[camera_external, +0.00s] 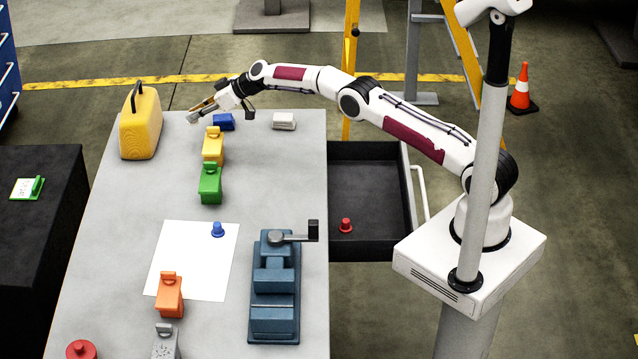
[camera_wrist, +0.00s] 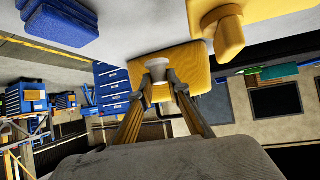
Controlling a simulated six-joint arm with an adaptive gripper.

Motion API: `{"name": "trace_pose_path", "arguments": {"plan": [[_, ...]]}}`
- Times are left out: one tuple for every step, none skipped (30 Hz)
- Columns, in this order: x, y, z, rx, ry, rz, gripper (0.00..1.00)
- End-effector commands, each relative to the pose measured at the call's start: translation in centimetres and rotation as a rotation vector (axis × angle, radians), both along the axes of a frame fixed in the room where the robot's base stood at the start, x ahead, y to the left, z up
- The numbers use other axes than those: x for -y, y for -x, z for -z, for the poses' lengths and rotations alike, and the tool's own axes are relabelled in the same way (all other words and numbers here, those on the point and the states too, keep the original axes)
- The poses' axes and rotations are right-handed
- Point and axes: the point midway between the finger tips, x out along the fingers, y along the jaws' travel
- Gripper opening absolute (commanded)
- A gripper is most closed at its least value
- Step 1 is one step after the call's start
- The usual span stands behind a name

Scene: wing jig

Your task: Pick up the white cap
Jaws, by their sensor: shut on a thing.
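My gripper (camera_external: 204,108) reaches over the far end of the grey table, between the yellow canister and the blue block. Its two fingers, seen in the wrist view (camera_wrist: 158,75), are closed around the small white cap (camera_wrist: 157,67). The fingers hide the cap's sides. In the external view a small pale piece (camera_external: 193,117) shows at the fingertips. I cannot tell whether the cap is clear of the table.
A yellow canister (camera_external: 140,122) stands just left of the gripper. A blue block (camera_external: 224,121), a white block (camera_external: 284,121), and yellow (camera_external: 213,146) and green (camera_external: 210,184) blocks stand nearby. A white sheet (camera_external: 190,265) bears a blue cap (camera_external: 217,229).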

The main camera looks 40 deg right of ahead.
Motion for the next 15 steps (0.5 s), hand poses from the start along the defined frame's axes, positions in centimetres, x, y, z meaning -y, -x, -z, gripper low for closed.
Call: {"name": "trace_pose_path", "arguments": {"plan": [[0.2, 0.1, 0.0, -0.002, -0.001, 0.0, 0.05], [0.3, 0.2, 0.0, -0.001, -0.002, 0.0, 0.05], [0.4, 0.3, 0.0, -0.001, -0.001, 0.0, 0.05], [0.5, 0.4, -0.1, 0.0, -0.002, 0.0, 0.05], [0.6, 0.5, -0.1, 0.0, -0.002, 0.0, 0.05], [0.7, 0.6, -0.1, 0.0, -0.002, 0.0, 0.05], [0.8, 0.7, 0.0, -0.001, -0.003, -0.001, 0.05], [0.9, 0.8, -0.1, 0.001, -0.001, -0.001, 0.05], [1.0, 1.0, -0.1, -0.001, -0.003, -0.001, 0.05], [1.1, 1.1, 0.0, -0.001, -0.001, 0.0, 0.05], [1.2, 1.2, 0.0, -0.001, -0.002, 0.0, 0.05], [1.4, 1.4, -0.1, 0.0, 0.0, 0.001, 0.05], [1.5, 1.5, -0.1, 0.0, 0.0, 0.003, 0.05], [1.7, 1.6, 0.0, -0.001, 0.0, 0.003, 0.05], [1.8, 1.8, 0.0, -0.001, 0.001, 0.004, 0.05]]}}
